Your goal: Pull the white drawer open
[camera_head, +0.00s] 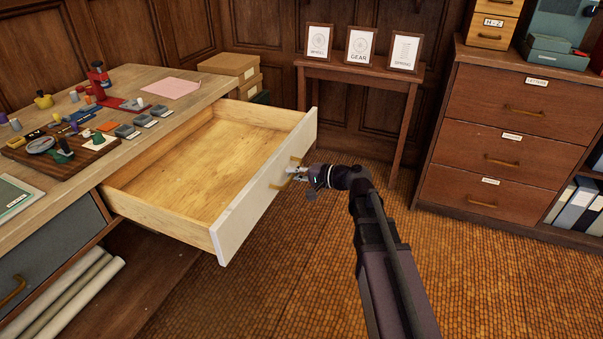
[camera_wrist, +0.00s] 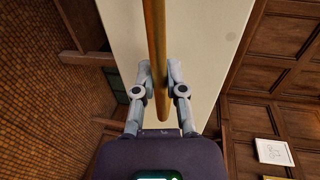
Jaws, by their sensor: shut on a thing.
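The white drawer stands pulled far out of the wooden desk, and its white front (camera_head: 268,180) faces right. Its pale wood inside is empty. A brass bar handle (camera_head: 281,184) sits on the front. My gripper (camera_head: 294,176) is shut on this handle, reaching in from the right. In the wrist view the brass handle (camera_wrist: 157,60) runs between the two grey fingers of my gripper (camera_wrist: 158,85), with the white drawer front (camera_wrist: 205,60) behind it. The fingertips are partly hidden by the handle.
The desk top (camera_head: 150,85) holds blocks, stamps and a pink sheet (camera_head: 171,87). A grey drawer (camera_head: 50,250) sits nearer in the desk. A side table (camera_head: 345,73) with framed cards stands behind, and a brown cabinet (camera_head: 510,115) stands at right. Tiled floor between is clear.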

